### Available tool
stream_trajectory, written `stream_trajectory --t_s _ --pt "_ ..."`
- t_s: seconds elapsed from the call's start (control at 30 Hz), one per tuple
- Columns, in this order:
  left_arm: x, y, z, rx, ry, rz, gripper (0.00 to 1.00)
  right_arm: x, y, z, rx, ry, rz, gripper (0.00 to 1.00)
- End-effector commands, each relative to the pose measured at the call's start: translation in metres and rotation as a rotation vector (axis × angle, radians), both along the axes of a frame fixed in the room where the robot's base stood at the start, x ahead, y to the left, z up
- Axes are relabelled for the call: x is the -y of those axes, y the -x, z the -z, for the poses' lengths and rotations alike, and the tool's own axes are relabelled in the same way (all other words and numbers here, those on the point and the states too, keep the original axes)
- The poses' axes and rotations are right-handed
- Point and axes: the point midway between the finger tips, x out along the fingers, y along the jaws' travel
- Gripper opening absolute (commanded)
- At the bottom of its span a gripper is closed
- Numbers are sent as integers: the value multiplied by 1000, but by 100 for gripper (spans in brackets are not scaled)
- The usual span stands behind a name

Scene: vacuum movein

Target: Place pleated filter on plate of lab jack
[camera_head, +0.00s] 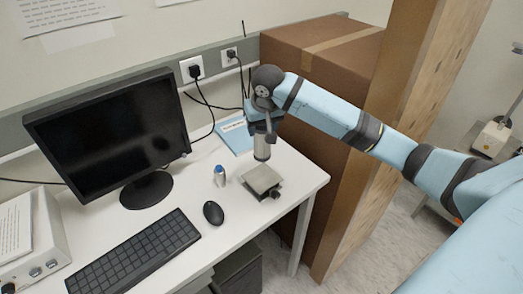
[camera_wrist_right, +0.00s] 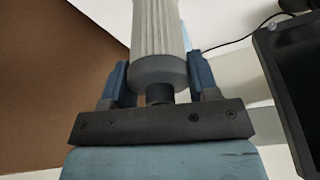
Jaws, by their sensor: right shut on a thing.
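The pleated filter (camera_head: 261,153) is a grey-white cylinder held upright under my right gripper (camera_head: 262,128), just behind and above the lab jack. In the right wrist view its ribbed body (camera_wrist_right: 158,30) and grey end cap stand between the two blue fingers of my right gripper (camera_wrist_right: 158,80). The right gripper is shut on the filter. The lab jack (camera_head: 262,181) is a small metal stand with a flat square plate on the white desk. I cannot tell whether the filter's lower end touches anything. My left gripper is not in view.
A blue-capped small bottle (camera_head: 220,176) stands left of the lab jack, and a black mouse (camera_head: 213,212) and keyboard (camera_head: 134,252) lie nearer. A monitor (camera_head: 108,135) stands at left. A blue booklet (camera_head: 237,135) lies behind. A large cardboard box (camera_head: 330,60) is beyond the desk's right edge.

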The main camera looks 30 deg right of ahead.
Motion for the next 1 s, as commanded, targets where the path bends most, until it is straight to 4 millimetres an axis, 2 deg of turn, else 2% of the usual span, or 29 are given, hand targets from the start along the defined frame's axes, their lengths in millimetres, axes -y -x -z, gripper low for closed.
stream_trajectory --t_s 0.13,0.37,0.6,1.0 --pt "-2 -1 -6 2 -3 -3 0 0 1 32 -3 0 0 14" --pt "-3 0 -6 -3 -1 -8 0 0 0 54 0 0 1 14" --pt "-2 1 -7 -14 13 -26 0 0 0 88 -1 0 1 14" --pt "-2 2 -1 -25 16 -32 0 0 0 95 1 -1 0 14"
